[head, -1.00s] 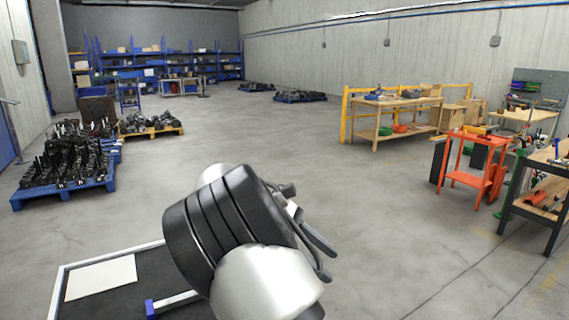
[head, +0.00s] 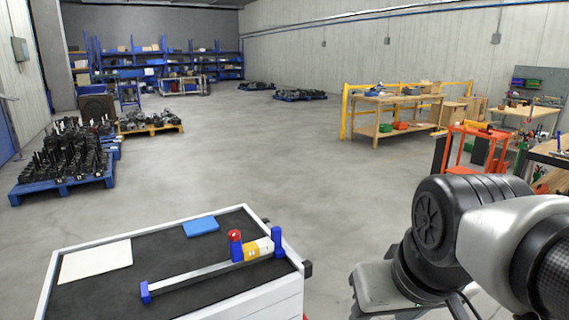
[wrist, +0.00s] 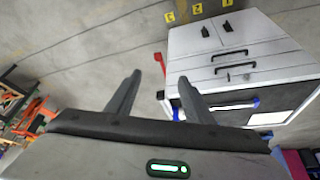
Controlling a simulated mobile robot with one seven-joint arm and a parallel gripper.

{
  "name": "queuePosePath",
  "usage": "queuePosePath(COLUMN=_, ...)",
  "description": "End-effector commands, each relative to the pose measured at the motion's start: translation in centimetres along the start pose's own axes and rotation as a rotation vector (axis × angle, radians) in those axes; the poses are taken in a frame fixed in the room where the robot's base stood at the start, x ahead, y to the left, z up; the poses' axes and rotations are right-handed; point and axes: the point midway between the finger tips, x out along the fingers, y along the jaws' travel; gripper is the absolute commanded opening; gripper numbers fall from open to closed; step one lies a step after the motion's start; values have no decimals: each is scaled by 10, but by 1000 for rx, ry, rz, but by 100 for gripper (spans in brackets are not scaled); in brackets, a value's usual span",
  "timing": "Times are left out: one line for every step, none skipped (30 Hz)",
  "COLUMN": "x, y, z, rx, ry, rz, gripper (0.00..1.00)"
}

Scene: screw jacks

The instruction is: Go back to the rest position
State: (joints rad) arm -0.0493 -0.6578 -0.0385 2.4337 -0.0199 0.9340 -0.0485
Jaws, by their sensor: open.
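My gripper (wrist: 159,82) shows in the wrist view with its two dark fingers spread apart and nothing between them. It hangs in the air beside a white drawer cabinet (wrist: 240,38). In the head view my arm is at the lower right, to the right of the white cart, and I cannot make out the fingertips there.
The white cart (head: 285,302) has a dark top. On it are a long bar fixture (head: 205,275) with blue ends and a red knob, a blue block (head: 201,226) and a white sheet (head: 95,261). An orange stand (head: 458,150) is at right. The middle floor is clear.

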Motion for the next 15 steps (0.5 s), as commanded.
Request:
queuePosePath(x=1, y=0, z=8, rx=28, ry=28, rz=8, gripper=48)
queuePosePath(x=2, y=0, z=12, rx=47, ry=43, rz=12, gripper=48)
queuePosePath(x=2, y=0, z=17, rx=67, ry=64, rz=18, gripper=48)
queuePosePath(x=-6, y=0, z=14, rx=78, ry=70, rz=20, gripper=48)
queuePosePath(x=-19, y=0, z=6, rx=73, ry=65, rz=17, gripper=48)
queuePosePath(x=-27, y=0, z=2, rx=71, ry=63, rz=16, gripper=48)
queuePosePath(x=-32, y=0, z=0, rx=71, ry=62, rz=16, gripper=48)
queuePosePath(x=-38, y=0, z=-2, rx=70, ry=61, rz=16, gripper=48)
queuePosePath(x=-46, y=0, z=-6, rx=70, ry=61, rz=16, gripper=48)
queuePosePath(x=-51, y=0, z=-9, rx=69, ry=61, rz=16, gripper=48)
queuePosePath(x=-58, y=0, z=-12, rx=69, ry=61, rz=16, gripper=48)
queuePosePath(x=-67, y=0, z=-16, rx=69, ry=61, rz=16, gripper=48)
queuePosePath(x=-74, y=0, z=-19, rx=69, ry=61, rz=16, gripper=48)
queuePosePath(x=-81, y=0, z=-23, rx=68, ry=61, rz=16, gripper=48)
queuePosePath(x=-90, y=0, z=-27, rx=68, ry=60, rz=16, gripper=48)
